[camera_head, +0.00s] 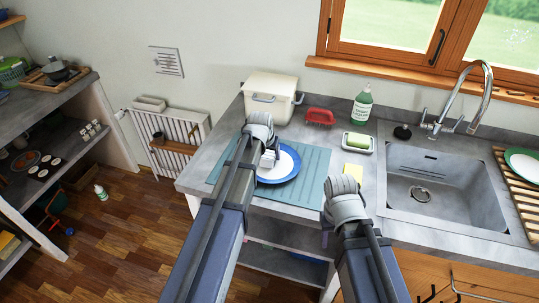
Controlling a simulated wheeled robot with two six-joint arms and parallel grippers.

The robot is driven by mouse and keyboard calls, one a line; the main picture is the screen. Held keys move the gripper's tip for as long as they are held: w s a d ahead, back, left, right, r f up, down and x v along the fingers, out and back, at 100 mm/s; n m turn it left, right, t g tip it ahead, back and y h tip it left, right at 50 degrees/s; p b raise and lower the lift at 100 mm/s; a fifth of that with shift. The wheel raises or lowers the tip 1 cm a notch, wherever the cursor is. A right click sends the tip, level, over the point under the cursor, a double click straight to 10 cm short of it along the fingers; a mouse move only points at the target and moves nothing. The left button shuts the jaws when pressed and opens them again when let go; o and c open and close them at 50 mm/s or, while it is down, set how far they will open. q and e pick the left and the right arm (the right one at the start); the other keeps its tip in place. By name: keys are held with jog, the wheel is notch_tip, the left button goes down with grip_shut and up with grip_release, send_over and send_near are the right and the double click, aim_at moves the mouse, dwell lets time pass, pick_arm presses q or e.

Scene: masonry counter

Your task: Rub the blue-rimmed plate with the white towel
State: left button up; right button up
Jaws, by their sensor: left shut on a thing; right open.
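The blue-rimmed plate (287,168) has a white middle and lies on a blue-grey mat on the counter. My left arm covers its left side. My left gripper (268,161) is at the left part of the plate, pointing down. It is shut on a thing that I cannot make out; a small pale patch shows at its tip. I cannot pick out the white towel for sure. My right gripper (326,234) is open at the counter's front edge, to the right of and nearer than the plate. Its fingers are small and partly hidden.
The blue-grey mat (314,164) has bare room right of the plate. Behind stand a cream bin (271,88), red rack (320,117), soap bottle (362,106) and green sponge dish (358,143).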

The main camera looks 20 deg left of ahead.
aim_at(274, 159)
pick_arm(q)
jog(key=shift+s+d, duration=0.1)
jog(key=shift+s, duration=0.05)
jog(key=shift+s+d, duration=1.15)
jog(key=shift+s, duration=0.1)
jog(key=shift+r, duration=0.1)
notch_tip(274, 159, up, 6)
jog(key=p, duration=0.6)
notch_tip(274, 159, up, 3)
jog(key=p, duration=0.3)
